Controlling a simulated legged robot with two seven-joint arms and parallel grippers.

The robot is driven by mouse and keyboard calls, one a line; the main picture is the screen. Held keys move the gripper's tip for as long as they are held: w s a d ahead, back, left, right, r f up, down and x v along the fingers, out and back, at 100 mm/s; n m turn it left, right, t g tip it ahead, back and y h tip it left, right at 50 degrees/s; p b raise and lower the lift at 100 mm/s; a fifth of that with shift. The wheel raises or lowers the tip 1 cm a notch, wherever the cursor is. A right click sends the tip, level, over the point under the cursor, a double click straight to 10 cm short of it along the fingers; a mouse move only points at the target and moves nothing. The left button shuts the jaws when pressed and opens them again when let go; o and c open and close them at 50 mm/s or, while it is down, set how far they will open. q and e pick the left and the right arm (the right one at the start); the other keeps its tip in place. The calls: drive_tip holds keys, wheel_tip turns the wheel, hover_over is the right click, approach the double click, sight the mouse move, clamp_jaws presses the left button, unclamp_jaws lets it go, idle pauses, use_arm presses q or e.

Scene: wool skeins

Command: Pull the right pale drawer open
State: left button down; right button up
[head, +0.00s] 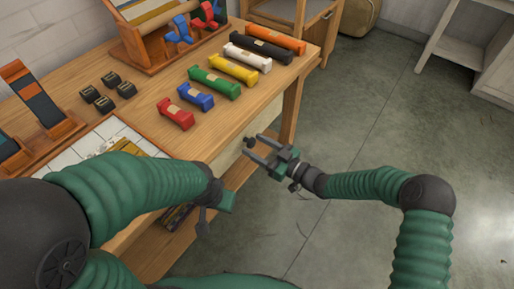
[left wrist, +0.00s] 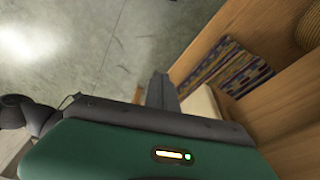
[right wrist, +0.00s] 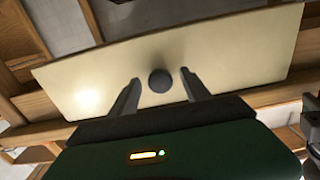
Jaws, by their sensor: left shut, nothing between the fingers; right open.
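The pale drawer front (right wrist: 235,55) fills much of the right wrist view, with a round dark knob (right wrist: 160,80) on it. In the head view the knob (head: 248,141) shows under the table's front edge, and a little of the pale front (head: 231,157) is visible. My right gripper (right wrist: 160,79) is open, its fingers on either side of the knob and not closed on it. In the head view my right gripper (head: 256,147) points left toward the drawer. My left gripper (head: 203,220) is shut and empty, low before the table; its fingers (left wrist: 160,90) show in the left wrist view.
The wooden table (head: 150,84) carries several wool skeins, including a red one (head: 175,113) near the front edge. Small dark blocks (head: 103,95) lie further left. A lower shelf (head: 170,240) sits below. The grey floor (head: 350,120) on the right is clear.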

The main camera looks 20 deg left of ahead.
drive_tip(key=shift+a, duration=0.15)
drive_tip(key=shift+d, duration=0.25)
drive_tip(key=shift+c, duration=0.2)
drive_tip(key=shift+d, duration=0.1)
drive_tip(key=shift+c, duration=1.2)
drive_tip(key=shift+r, duration=0.1)
drive_tip(key=c, duration=0.9)
clamp_jaws()
drive_tip(key=shift+w+r, duration=0.1)
